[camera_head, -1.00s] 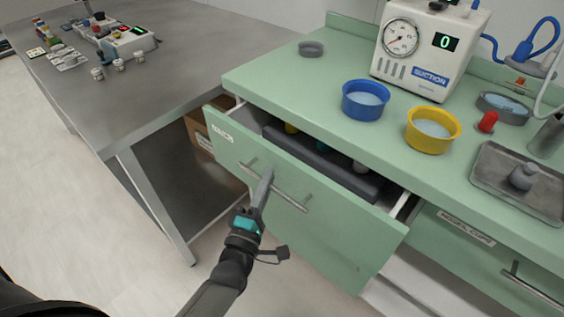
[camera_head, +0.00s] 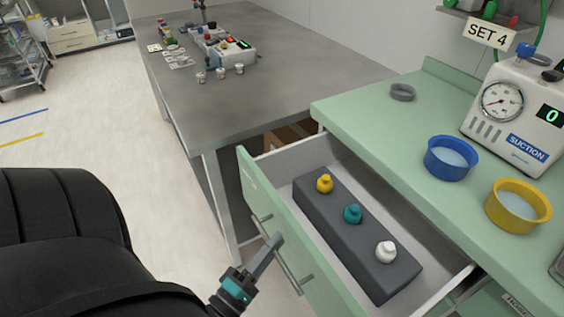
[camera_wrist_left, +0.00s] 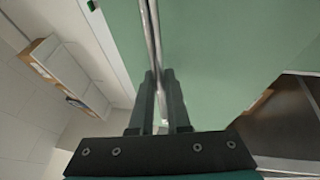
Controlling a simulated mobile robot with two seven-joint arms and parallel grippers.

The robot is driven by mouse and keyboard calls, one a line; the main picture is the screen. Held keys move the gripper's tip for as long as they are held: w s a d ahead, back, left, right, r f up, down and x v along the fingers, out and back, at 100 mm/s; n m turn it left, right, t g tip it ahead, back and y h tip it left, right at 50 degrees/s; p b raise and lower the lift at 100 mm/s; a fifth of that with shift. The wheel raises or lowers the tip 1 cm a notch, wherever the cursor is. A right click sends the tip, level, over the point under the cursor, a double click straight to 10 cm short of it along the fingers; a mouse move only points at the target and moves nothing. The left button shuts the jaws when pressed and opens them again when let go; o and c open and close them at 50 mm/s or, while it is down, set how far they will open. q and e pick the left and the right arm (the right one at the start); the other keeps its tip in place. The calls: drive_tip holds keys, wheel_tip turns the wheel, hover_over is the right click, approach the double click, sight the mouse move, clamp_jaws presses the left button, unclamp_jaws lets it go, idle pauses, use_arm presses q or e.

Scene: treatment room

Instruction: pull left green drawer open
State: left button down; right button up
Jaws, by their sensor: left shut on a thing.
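The left green drawer (camera_head: 262,192) stands well open, its front pulled out from the green counter. Its metal bar handle (camera_head: 287,268) runs along the front. My left gripper (camera_head: 275,241) is shut on the handle. In the left wrist view my gripper's two fingers (camera_wrist_left: 160,88) lie on either side of the handle bar (camera_wrist_left: 153,40), against the green drawer front (camera_wrist_left: 215,50). Inside the drawer a dark grey block (camera_head: 340,241) holds a yellow-capped (camera_head: 324,183), a teal-capped (camera_head: 352,213) and a white-capped (camera_head: 386,251) item. My right gripper is out of view.
The green counter (camera_head: 385,125) carries a grey ring dish (camera_head: 402,92), a blue bowl (camera_head: 450,158), a yellow bowl (camera_head: 518,206) and a suction unit (camera_head: 520,115). A grey metal table (camera_head: 290,85) stands close to the drawer's left.

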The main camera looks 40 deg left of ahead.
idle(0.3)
use_arm(q)
drive_tip(key=c, duration=1.2)
unclamp_jaws()
drive_tip(key=shift+o, duration=0.2)
drive_tip(key=shift+s, duration=0.15)
drive_tip(key=s+f, duration=0.2)
drive_tip(key=s, duration=1.2)
drive_tip(key=shift+s+d+f, duration=0.4)
